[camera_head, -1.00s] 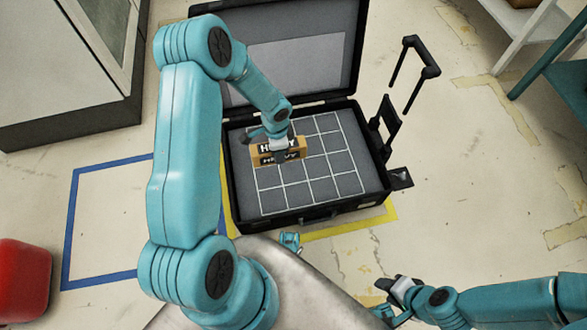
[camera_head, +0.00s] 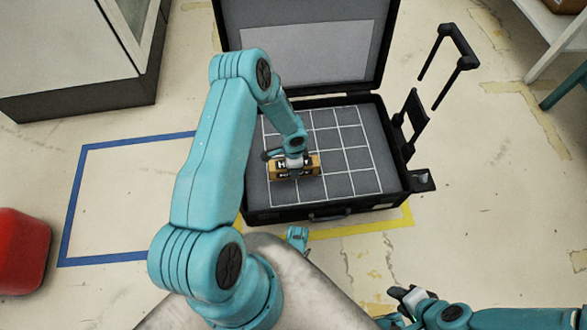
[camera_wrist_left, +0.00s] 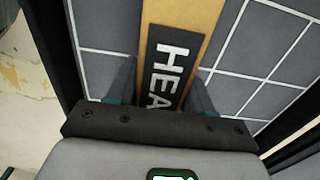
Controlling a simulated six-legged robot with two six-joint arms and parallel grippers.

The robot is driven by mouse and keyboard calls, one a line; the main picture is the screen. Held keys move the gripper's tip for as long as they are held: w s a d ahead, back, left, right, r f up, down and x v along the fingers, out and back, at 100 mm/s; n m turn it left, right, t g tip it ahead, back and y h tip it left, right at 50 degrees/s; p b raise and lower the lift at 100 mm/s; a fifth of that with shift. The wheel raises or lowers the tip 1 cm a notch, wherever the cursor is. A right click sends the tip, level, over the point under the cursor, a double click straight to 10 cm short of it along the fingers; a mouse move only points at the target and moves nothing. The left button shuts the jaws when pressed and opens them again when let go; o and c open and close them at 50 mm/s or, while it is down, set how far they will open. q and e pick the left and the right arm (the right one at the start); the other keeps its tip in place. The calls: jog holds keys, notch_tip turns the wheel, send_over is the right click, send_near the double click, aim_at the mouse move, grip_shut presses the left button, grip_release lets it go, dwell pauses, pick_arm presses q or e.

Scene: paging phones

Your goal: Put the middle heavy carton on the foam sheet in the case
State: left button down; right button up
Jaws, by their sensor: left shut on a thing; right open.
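The heavy carton (camera_head: 308,168) is a small tan box with a black label. My left gripper (camera_head: 291,166) is shut on it inside the open black case (camera_head: 325,212). In the left wrist view the carton (camera_wrist_left: 205,18) lies between the two fingers (camera_wrist_left: 160,88), with "HEA" readable on its label. The grey foam sheet (camera_head: 350,137) with white grid lines fills the case floor, and the carton is over its front left part. I cannot tell whether the carton touches the foam. My right gripper (camera_head: 398,297) is open and empty at the lower right, outside the case.
The case lid stands open at the back, and its pull handle (camera_head: 452,58) sticks out at the right. A blue taped square (camera_head: 127,145) on the floor is empty. A red object (camera_head: 20,252) stands at far left. Most of the foam's right side is clear.

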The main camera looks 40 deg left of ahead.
pick_arm(q)
jog(key=shift+f, duration=0.55)
jog(key=shift+r, duration=0.1)
jog(key=shift+c, duration=2.2)
grip_release()
